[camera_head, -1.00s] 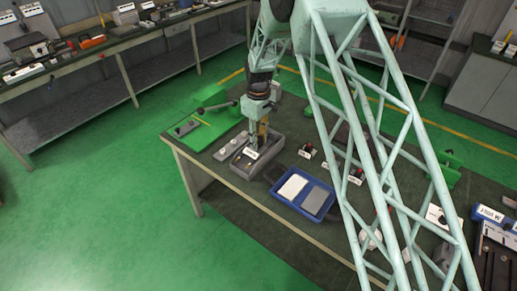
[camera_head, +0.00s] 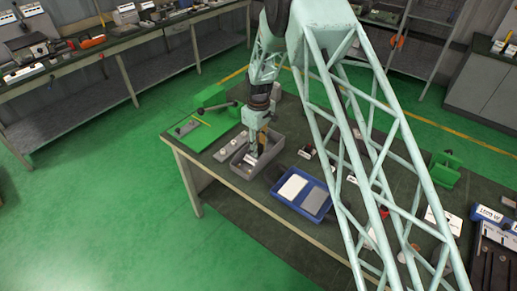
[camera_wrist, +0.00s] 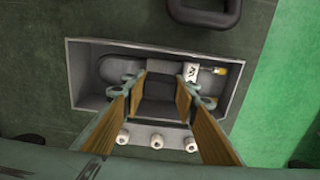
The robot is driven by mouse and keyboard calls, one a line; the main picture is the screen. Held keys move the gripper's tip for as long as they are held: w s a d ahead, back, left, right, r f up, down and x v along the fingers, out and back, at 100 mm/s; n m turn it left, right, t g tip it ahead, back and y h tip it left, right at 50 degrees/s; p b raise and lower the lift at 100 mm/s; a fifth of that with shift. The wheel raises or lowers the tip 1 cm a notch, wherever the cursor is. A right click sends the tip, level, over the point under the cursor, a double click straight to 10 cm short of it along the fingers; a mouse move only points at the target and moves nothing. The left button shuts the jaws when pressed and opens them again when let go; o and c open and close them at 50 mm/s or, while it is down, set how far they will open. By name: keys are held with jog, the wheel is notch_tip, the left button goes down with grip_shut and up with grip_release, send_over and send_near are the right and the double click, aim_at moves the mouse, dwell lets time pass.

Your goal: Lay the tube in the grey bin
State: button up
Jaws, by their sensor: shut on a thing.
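The grey bin (camera_head: 237,166) stands near the left front edge of the bench. In the wrist view its rim (camera_wrist: 75,78) surrounds the area under my gripper. My gripper (camera_wrist: 160,80) points down into the bin, its fingers shut on the tube (camera_wrist: 158,67). The tube runs left to right across the bin, with a white tag and a yellow tip at its right end. The white tag also shows by my gripper (camera_head: 257,152) in the head view. The fingers hide part of the tube; whether it touches the bin floor I cannot tell.
A blue tray (camera_head: 314,202) with a white and a grey pad stands to the right of the bin. A grey block with white knobs (camera_wrist: 157,140) lies beside the bin. A green plate and clamp (camera_head: 207,130) are behind left.

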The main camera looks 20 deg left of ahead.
aim_at(259, 146)
jog(key=shift+f, duration=0.2)
jog(key=shift+f, duration=0.15)
jog(key=o, duration=0.9)
jog(key=shift+o, duration=0.2)
jog(key=shift+r, duration=0.2)
notch_tip(259, 146, up, 12)
jog(key=b, duration=0.1)
dwell(0.3)
dwell(0.6)
dwell(0.3)
